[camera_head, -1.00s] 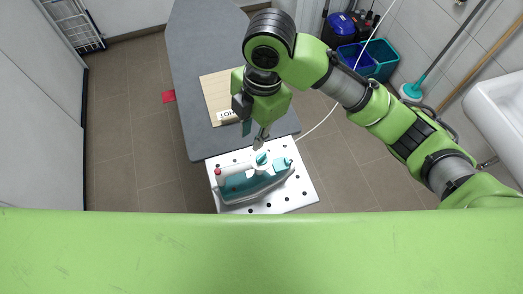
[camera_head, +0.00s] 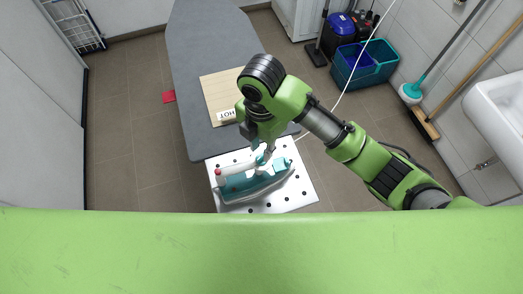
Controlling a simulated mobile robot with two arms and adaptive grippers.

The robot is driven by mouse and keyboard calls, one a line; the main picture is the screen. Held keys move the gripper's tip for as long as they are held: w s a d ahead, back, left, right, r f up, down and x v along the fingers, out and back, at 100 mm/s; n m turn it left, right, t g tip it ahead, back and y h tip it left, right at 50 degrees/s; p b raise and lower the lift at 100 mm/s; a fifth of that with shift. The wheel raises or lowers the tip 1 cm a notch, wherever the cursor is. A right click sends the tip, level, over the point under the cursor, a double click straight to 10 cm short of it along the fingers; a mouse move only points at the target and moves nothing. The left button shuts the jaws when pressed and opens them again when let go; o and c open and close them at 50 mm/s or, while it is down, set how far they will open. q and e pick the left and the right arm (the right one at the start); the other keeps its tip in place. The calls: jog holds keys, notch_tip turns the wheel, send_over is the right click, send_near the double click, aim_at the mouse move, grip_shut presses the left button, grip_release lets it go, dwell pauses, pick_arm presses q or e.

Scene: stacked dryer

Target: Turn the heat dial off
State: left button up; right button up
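A white and teal iron (camera_head: 252,186) with a red tip on its handle lies on a white perforated rest (camera_head: 298,194) at the near end of the ironing board. The heat dial is too small and too covered to make out; it cannot be told apart on the iron. My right gripper (camera_head: 265,157) points down at the right part of the iron's top, close to or touching it. My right arm hides most of the gripper, and its finger opening does not show clearly. My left gripper is not in view.
A grey ironing board (camera_head: 205,60) stretches away, with a wooden board (camera_head: 216,92) and a "HOT" sign (camera_head: 227,115) on it. A white cord (camera_head: 352,78) runs behind my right arm. Blue bins (camera_head: 362,62) stand at the back right. A white sink (camera_head: 500,110) is at the right edge.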

aim_at(261, 158)
jog(key=shift+a+f, duration=0.15)
jog(key=shift+f, duration=1.35)
grip_shut()
